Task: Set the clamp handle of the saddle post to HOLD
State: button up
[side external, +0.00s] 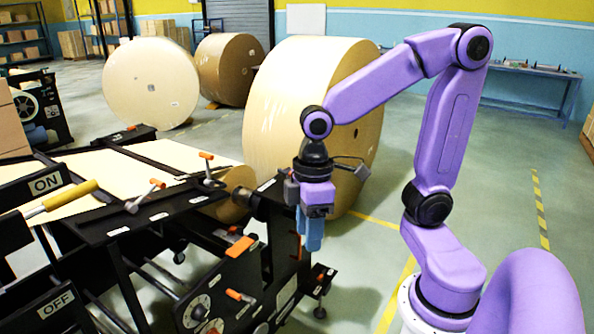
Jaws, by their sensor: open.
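The black upright post (283,240) at the end of the brown roll's shaft looks like the saddle post, but I cannot confirm it. An orange-ended handle (240,247) sits on the dark machine side to the left of it. I cannot tell whether this is the clamp handle, and no HOLD mark is readable. My gripper (312,242) points down with blue fingers, just in front of or beside the post. It is open, with nothing visible between the fingers. It covers part of the post's right side, and I cannot tell whether it touches it.
A small brown roll (236,192) feeds the machine. Other orange-tipped levers (205,156) stand on its top. A large paper roll (285,110) stands close behind my gripper.

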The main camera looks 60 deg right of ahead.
jog(key=w+d+r+m+y, duration=0.1)
jog(key=w+d+m, duration=0.15)
jog(key=w, duration=0.35)
jog(key=w+d+r+m, duration=0.1)
jog(key=w+d, duration=0.3)
jog(key=w, duration=0.2)
jog(key=m+t, duration=0.5)
jog(key=m, duration=0.2)
send_over(289, 176)
jog(key=s+d, duration=0.4)
jog(key=s, duration=0.5)
jog(key=shift+n, duration=0.25)
jog(key=x, duration=1.6)
jog(key=shift+s+f, duration=0.1)
jog(key=shift+f, duration=0.1)
grip_shut()
